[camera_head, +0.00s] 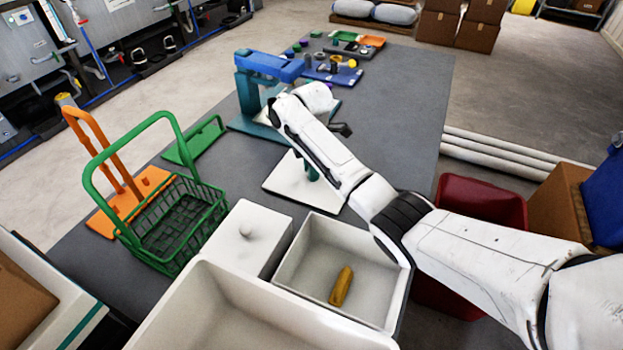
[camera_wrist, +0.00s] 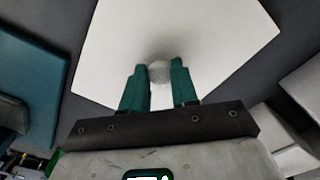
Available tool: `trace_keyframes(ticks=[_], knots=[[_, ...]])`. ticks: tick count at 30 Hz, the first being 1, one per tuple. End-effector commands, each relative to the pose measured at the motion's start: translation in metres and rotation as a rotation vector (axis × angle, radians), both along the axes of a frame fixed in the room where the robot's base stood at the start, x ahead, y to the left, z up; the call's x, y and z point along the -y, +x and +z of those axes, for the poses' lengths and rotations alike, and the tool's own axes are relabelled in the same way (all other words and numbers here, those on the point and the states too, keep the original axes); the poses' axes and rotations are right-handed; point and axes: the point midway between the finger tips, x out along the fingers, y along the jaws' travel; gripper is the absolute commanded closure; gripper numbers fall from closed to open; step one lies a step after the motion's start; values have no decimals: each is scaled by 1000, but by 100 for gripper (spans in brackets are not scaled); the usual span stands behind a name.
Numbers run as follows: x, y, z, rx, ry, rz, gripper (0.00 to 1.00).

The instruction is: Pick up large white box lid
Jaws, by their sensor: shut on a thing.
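A flat white square lid (camera_head: 288,181) with a round knob is in the middle of the head view, over the grey table. In the wrist view the lid (camera_wrist: 205,35) fills the upper middle. My gripper (camera_wrist: 160,72) has its two green fingers closed on either side of the pale knob; in the head view my gripper (camera_head: 312,172) is partly hidden by my arm. I cannot tell how high the lid is. An open white box (camera_head: 300,283) near the front holds a yellow-brown object (camera_head: 341,286). Beside it is a white box with its knobbed lid on (camera_head: 245,240).
A green wire basket (camera_head: 190,225) and an orange stand (camera_head: 130,195) are at left. A blue and teal stand (camera_head: 262,75) is just behind the lid. A larger white tub (camera_head: 230,320) is in front. A dark red bin (camera_head: 480,200) stands right of the table (camera_head: 405,120).

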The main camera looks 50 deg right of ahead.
Motion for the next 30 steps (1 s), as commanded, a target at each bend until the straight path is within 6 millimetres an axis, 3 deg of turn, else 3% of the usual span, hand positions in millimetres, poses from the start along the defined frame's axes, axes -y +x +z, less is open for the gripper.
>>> trace_keyframes(ticks=[6, 19, 26, 30], knots=[[0, 0, 0, 0, 0, 0, 100], [0, 1, 5, 4, -1, 0, 100], [0, 1, 33, 5, 0, 1, 100], [-2, -17, 52, 5, 0, -1, 100]])
